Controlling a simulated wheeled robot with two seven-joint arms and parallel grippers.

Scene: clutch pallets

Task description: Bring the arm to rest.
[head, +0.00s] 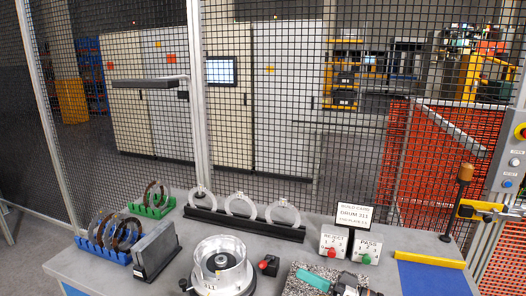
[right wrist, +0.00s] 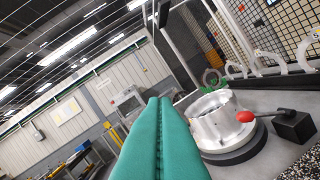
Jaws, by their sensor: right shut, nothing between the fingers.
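My right gripper (head: 302,273) shows at the bottom of the head view, its teal fingers pointing left over a speckled dark plate (head: 292,287). In the right wrist view the two teal fingers (right wrist: 160,100) lie together, shut with nothing between them. Left of it in the head view stands a silver clutch drum (head: 222,262) on a dark round base, with a red-knobbed lever (head: 268,264) beside it. My left gripper is not in view.
A green rack (head: 152,208) and a blue rack (head: 104,247) hold rings. A black rail (head: 244,225) carries clear rings. REJECT and PASS boxes (head: 335,243) stand behind the gripper. A blue mat (head: 432,280) with a yellow edge lies right. Mesh fencing stands behind the table.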

